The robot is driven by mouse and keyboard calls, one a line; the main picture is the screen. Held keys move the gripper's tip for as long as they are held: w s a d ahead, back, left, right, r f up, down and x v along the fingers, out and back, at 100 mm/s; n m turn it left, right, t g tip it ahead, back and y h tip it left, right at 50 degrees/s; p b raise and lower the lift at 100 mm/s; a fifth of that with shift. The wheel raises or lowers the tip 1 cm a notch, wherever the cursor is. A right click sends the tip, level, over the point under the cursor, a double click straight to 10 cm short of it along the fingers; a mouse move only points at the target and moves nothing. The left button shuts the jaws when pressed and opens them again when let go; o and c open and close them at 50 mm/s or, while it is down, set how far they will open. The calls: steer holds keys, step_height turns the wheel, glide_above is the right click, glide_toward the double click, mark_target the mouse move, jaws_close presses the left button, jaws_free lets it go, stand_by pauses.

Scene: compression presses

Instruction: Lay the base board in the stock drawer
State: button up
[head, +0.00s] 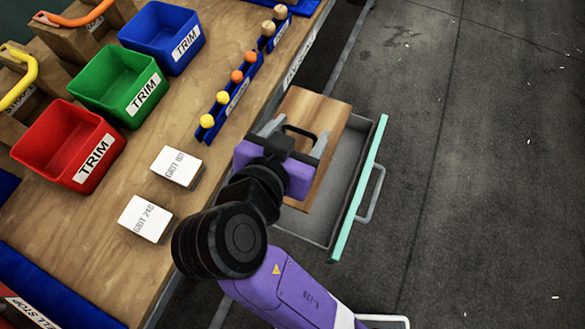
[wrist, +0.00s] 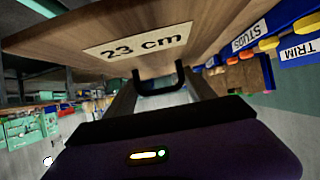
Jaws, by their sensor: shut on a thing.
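The base board (head: 322,116) is a flat brown wooden board with a black handle. My gripper (head: 299,142) is shut on its handle and holds the board over the open stock drawer. In the wrist view the board (wrist: 210,30) fills the top, with a "23 cm" label, and the black handle (wrist: 160,84) sits between my fingers. The stock drawer (head: 359,190) is a grey tray with a mint-green front and a metal pull, drawn out from the bench. The board hides part of the drawer's inside. I cannot tell whether the board touches the drawer.
The wooden bench (head: 100,240) carries red (head: 68,145), green (head: 118,84) and blue (head: 162,38) TRIM bins. Two white grit blocks (head: 176,166) lie near its edge, beside a blue rack (head: 232,96) with coloured pegs.

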step_height(320, 180, down, 18)
steer(key=shift+f+b, duration=0.1)
steer(key=shift+b, duration=0.65)
steer(key=o, duration=1.6)
steer(key=v, duration=1.2)
steer(key=shift+s, duration=0.1)
